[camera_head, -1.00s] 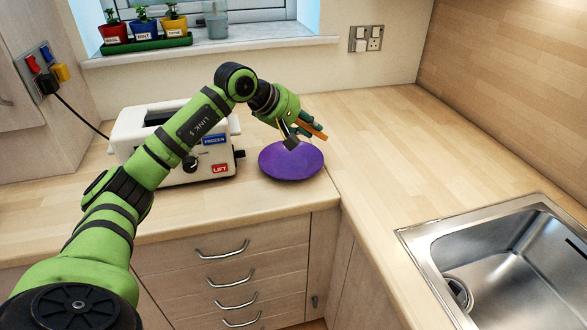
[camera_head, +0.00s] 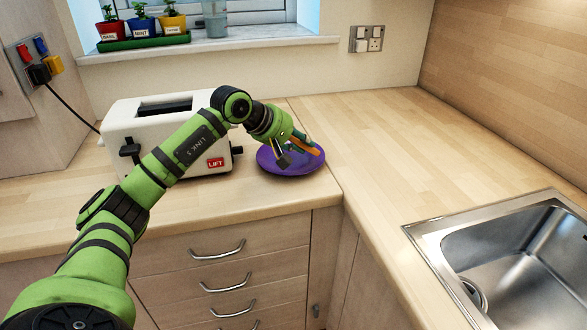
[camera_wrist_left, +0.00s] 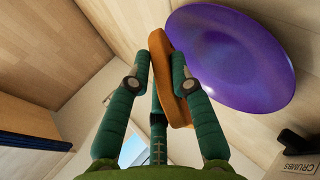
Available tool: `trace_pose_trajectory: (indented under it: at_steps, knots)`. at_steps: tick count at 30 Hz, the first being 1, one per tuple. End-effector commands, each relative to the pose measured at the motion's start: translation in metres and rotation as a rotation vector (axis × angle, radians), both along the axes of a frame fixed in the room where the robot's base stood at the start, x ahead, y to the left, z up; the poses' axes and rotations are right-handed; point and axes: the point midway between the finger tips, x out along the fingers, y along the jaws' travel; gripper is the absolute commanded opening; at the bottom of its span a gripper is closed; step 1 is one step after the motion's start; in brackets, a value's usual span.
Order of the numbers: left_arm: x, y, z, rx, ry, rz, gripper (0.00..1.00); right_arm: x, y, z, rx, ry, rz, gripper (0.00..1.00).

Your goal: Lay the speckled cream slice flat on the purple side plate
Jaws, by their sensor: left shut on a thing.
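The purple side plate (camera_head: 290,170) lies on the worktop right of the toaster, empty where it shows. It also fills the upper right of the left wrist view (camera_wrist_left: 240,60). My left gripper (camera_head: 297,153) reaches down over the plate. In the left wrist view my left gripper (camera_wrist_left: 160,82) is shut on the slice (camera_wrist_left: 160,45), which shows as a narrow orange-brown edge, steeply tilted, not flat. I cannot make out its cream speckled face. Whether its lower edge touches the plate cannot be told. My right gripper is out of view.
A white toaster (camera_head: 125,115) stands close left of the plate, beneath my left arm. A steel sink (camera_head: 515,260) is at the right. Potted herbs (camera_head: 140,24) stand on the windowsill. The worktop right of the plate is clear.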

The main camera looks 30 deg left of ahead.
Motion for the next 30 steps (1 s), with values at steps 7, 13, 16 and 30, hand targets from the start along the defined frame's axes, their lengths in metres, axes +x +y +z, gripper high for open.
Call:
trace_pose_trajectory:
  at_steps: [7,13,16,30]
  knots:
    - [0.0,0.0,-0.011,0.0,-0.001,0.001,0.0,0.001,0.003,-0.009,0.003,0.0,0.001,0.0]
    - [0.0,0.0,-0.011,-0.001,-0.001,0.001,0.34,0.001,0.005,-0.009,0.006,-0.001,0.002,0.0]
    - [0.0,0.0,-0.011,-0.001,0.0,0.001,0.38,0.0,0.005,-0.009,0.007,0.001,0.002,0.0]
    - [-0.016,0.007,0.003,0.002,-0.002,0.002,0.38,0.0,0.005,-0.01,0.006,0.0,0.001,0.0]
